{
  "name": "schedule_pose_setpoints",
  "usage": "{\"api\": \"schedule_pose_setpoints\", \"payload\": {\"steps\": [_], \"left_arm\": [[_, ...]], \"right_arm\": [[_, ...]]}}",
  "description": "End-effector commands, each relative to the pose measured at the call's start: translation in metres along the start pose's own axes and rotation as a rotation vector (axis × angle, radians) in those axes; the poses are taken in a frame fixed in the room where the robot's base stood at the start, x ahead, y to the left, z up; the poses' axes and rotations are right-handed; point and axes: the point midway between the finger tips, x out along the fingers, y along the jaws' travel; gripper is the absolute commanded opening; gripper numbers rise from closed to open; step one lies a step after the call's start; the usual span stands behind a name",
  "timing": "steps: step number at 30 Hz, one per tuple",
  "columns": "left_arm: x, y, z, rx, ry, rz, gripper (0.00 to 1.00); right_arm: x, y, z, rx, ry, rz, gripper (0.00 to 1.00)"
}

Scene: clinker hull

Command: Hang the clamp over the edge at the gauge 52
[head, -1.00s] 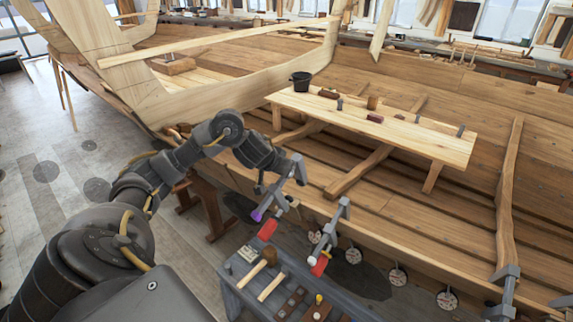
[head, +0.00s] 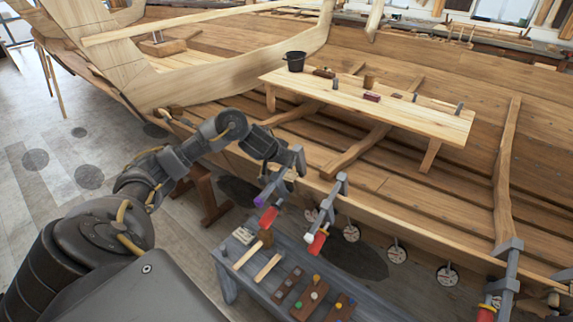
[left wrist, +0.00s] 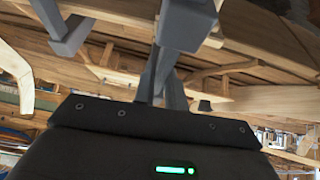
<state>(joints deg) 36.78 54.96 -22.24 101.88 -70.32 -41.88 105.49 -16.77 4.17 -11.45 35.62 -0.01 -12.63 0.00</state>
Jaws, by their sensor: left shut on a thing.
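My left gripper (head: 281,158) is shut on a grey clamp (head: 281,185) with a purple part and a red handle. This clamp is upright at the near edge of the wooden hull (head: 400,232); whether it touches the edge I cannot tell. The held clamp's grey bar (left wrist: 183,28) also shows in the left wrist view. Another grey clamp (head: 333,205) with a red handle hangs on the edge just to its right. Round white gauges (head: 351,233) sit along the hull below the edge; their numbers are too small to read. My right gripper is not in view.
A blue-grey bench (head: 228,275) with a mallet (head: 266,238) and other tools stands below the edge. A third clamp (head: 508,272) hangs farther right. A plank table (head: 375,110) with a black bucket (head: 295,61) stands inside the hull. The edge between the second and third clamps looks free.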

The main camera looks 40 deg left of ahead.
Motion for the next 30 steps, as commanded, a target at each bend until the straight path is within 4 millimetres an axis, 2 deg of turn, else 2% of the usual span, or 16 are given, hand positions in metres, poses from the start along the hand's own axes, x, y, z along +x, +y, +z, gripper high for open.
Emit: {"api": "schedule_pose_setpoints", "payload": {"steps": [1, 3, 12, 15, 21, 30], "left_arm": [[0.006, -0.001, 0.004, -0.001, 0.002, 0.000, 0.00], [0.010, -0.002, 0.006, -0.002, 0.002, -0.001, 0.00], [0.035, -0.001, 0.017, 0.002, -0.006, 0.000, 0.00], [0.041, 0.000, 0.018, 0.000, -0.004, 0.001, 0.00], [0.047, 0.000, 0.019, 0.000, 0.001, 0.000, 0.00], [0.048, -0.001, 0.018, -0.001, 0.004, 0.000, 0.00]], "right_arm": [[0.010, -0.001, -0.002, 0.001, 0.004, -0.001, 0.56], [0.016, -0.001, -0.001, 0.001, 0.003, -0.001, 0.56], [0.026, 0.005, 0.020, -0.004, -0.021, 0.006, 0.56], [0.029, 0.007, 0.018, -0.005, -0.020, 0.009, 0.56], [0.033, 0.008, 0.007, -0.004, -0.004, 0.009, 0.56], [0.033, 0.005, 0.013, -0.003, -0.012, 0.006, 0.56]]}}
